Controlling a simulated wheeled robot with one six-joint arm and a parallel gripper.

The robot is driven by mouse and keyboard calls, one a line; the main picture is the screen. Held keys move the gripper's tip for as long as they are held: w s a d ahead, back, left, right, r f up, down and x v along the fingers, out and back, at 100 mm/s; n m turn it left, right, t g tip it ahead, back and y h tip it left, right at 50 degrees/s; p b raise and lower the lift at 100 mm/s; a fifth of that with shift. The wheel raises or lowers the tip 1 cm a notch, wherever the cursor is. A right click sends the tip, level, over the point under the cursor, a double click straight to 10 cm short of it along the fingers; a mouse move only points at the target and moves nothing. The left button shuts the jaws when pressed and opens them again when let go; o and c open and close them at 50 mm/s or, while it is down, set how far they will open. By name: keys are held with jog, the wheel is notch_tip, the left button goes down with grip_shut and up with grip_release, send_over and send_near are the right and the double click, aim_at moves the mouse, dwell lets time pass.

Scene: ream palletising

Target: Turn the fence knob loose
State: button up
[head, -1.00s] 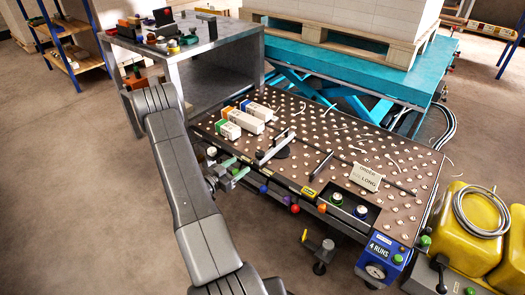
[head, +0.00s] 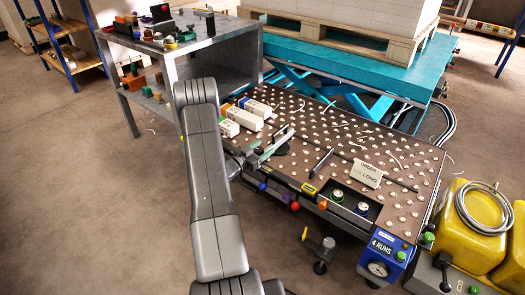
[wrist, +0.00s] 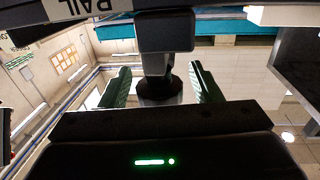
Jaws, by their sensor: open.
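The fence (head: 286,135) is a grey bar standing on the ball-studded table, with a dark round part beside its foot. My gripper (head: 266,151) is at the near end of the fence, its green fingers open. In the wrist view my gripper (wrist: 161,82) shows its two green fingers apart, left and right of a dark round piece with a grey lower part (wrist: 160,90), which looks like the fence knob. A dark block stands above that piece. Gaps show on both sides; neither finger visibly touches it. In the head view the knob is not clearly visible.
White reams with coloured ends (head: 243,118) lie left of the fence. An order card (head: 367,173) and a dark bar (head: 321,163) stand to the right. Small coloured knobs line the table's front edge. A grey bench (head: 225,45) stands behind left; a teal lift (head: 400,75) holds a pallet.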

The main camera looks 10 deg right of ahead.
jog(key=shift+w+d, duration=0.1)
jog(key=shift+d, duration=0.05)
jog(key=shift+c, duration=0.2)
jog(key=c, duration=1)
jog(key=shift+o, duration=0.2)
